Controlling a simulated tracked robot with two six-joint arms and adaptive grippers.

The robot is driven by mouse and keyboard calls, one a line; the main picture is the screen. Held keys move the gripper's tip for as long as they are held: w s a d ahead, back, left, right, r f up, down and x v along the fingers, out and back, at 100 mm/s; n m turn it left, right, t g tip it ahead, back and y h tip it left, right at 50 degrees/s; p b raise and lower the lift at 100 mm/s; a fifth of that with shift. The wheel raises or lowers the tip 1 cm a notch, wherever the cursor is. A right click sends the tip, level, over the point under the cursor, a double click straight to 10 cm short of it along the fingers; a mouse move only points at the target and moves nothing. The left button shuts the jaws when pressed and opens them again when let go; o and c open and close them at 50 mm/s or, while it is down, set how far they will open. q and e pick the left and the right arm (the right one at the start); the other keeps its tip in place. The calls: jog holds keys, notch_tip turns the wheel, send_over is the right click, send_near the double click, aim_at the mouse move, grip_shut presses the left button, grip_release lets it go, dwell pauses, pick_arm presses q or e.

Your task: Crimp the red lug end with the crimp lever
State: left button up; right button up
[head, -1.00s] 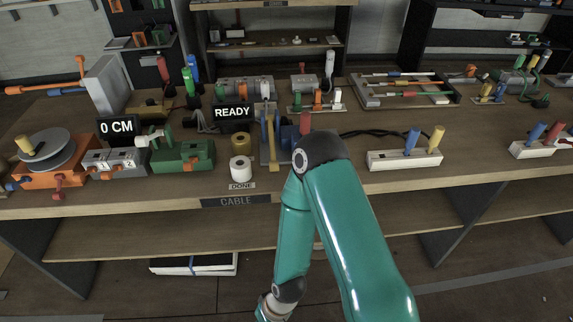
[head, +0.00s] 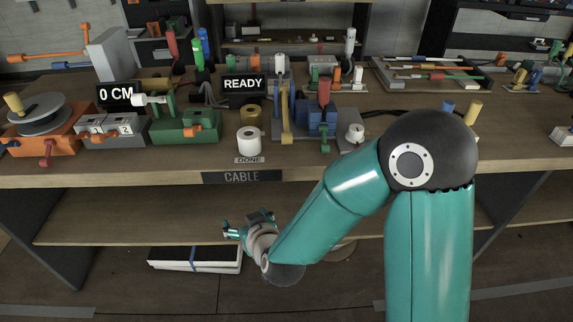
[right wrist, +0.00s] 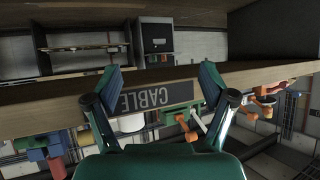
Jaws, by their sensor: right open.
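A blue press block (head: 316,118) stands on the bench right of centre, with an upright red-handled lever (head: 323,92) that looks like the crimp lever. A yellow lever (head: 286,122) stands beside it on the left. I cannot pick out the red lug end for certain. My right gripper (head: 246,223) is open and empty, in front of and below the bench's front edge. In the right wrist view, its spread fingers (right wrist: 160,82) frame the CABLE label (right wrist: 157,95), and the blue block (right wrist: 32,155) shows at lower left. My left gripper is out of view.
A white roll (head: 249,140) stands behind the DONE label. The READY sign (head: 244,86) and the green tool (head: 185,127) are farther left. The bench front edge (head: 130,180) lies above the gripper, over a lower shelf (head: 120,215). My right arm hides part of the bench's right side.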

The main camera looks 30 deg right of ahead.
jog(key=d+r+m+t+h+b, duration=0.2)
jog(key=d+r+t+h+b, duration=0.15)
jog(key=r+b, duration=0.2)
jog(key=m+h, duration=0.2)
jog(key=h, duration=0.3)
send_near(287, 141)
jog(key=shift+y, duration=0.25)
jog(key=x, duration=1.1)
jog(key=shift+w+d+b, duration=0.2)
jog(key=shift+d+b, duration=0.1)
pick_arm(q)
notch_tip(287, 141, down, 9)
pick_arm(e)
grip_shut()
